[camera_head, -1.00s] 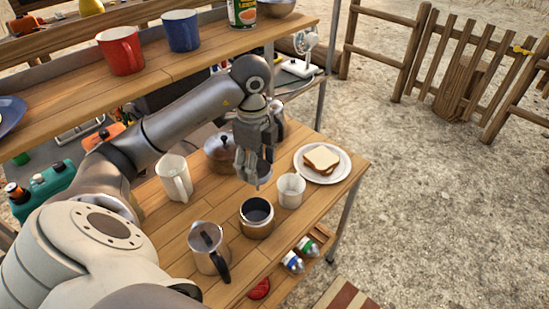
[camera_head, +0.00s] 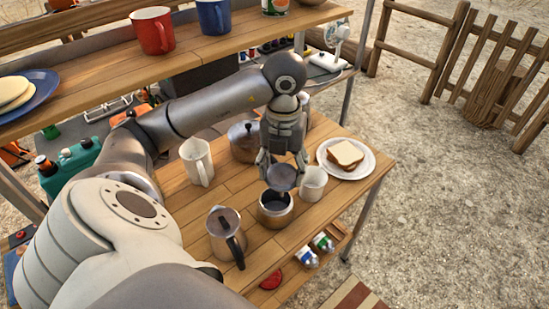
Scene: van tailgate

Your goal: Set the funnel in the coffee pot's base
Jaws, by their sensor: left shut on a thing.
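My left gripper (camera_head: 283,163) points down over the table and is shut on the funnel (camera_head: 282,178), a small grey metal piece with a round top. The funnel is just above the coffee pot's base (camera_head: 275,211), an open round metal pot with a dark inside. It overlaps the base's far rim in the picture; I cannot tell whether they touch. The pot's top part (camera_head: 226,232), with a spout, lid and black handle, stands to the left and nearer. My right gripper is not in view.
A white mug (camera_head: 313,183) stands close right of the base. A white jug (camera_head: 197,162) and a lidded metal pot (camera_head: 244,141) stand behind. A plate with a sandwich (camera_head: 346,157) is at the right. The upper shelf (camera_head: 200,50) holds mugs.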

